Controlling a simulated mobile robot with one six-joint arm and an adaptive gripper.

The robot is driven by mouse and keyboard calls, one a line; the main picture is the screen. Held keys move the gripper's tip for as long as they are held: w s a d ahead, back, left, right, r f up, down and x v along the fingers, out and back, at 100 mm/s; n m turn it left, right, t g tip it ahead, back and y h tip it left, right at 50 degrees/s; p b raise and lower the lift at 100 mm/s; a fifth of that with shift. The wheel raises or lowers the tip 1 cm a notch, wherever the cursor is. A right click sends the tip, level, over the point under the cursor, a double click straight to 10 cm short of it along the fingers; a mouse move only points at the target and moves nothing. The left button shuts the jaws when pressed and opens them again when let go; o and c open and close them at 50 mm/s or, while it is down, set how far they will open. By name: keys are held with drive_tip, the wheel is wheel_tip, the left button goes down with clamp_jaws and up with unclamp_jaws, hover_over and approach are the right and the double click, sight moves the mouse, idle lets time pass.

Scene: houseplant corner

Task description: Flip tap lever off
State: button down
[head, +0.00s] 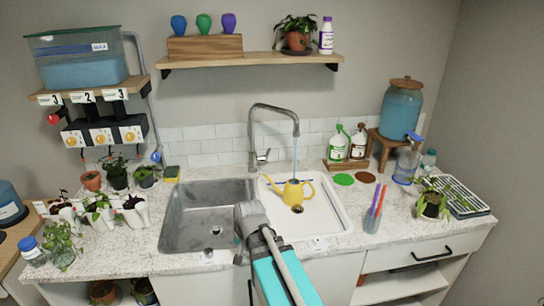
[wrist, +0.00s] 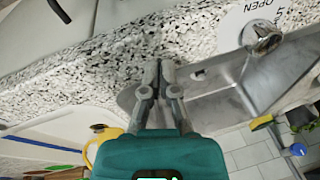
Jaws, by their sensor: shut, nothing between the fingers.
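The grey tap (head: 272,107) stands behind the sink, with its small lever (head: 263,155) at the right of its base. A thin stream of water (head: 295,150) falls from the spout to the yellow watering can (head: 292,192), which stands in the white right part of the sink. My gripper (head: 240,258) is low at the counter's front edge, well in front of the tap and apart from the lever. In the wrist view my gripper (wrist: 160,75) is shut and empty, over the speckled counter. The tap lever cannot be made out there; part of the can (wrist: 104,138) shows.
The steel basin (head: 205,218) lies left of the can. A metal knob (wrist: 262,38) beside a white disc marked OPEN (wrist: 240,22) is near the counter's front edge. White planters (head: 100,215) stand left, a cup with pens (head: 373,218) right. A shelf (head: 250,62) hangs above the tap.

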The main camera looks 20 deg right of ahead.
drive_tip(key=w+d+r+m+t, duration=0.2)
drive_tip(key=w+d+m+t, duration=0.25)
drive_tip(key=w+m, duration=0.3)
drive_tip(key=w+d+r+m+t, duration=0.3)
drive_tip(key=w+d+m, duration=0.2)
drive_tip(key=w+m, duration=0.25)
drive_tip(key=w+d+r+m+t+h, duration=0.1)
drive_tip(key=w+d+r+m+t, duration=0.1)
drive_tip(key=d+m, duration=0.5)
drive_tip(key=w+d+r+m+t+h+b, duration=0.1)
drive_tip(key=w+d+r+m, duration=0.3)
drive_tip(key=d+m, duration=0.4)
drive_tip(key=shift+d+r+m+t+h, duration=0.2)
drive_tip(key=shift+m+t+h, duration=0.25)
drive_tip(key=shift+t, duration=0.4)
drive_tip(key=shift+w, duration=0.1)
drive_tip(key=w+d+b, duration=0.1)
drive_tip(key=w, duration=1.1)
drive_tip(key=shift+w+f, duration=0.4)
drive_tip(key=shift+f, duration=0.05)
drive_tip(key=shift+d, duration=0.1)
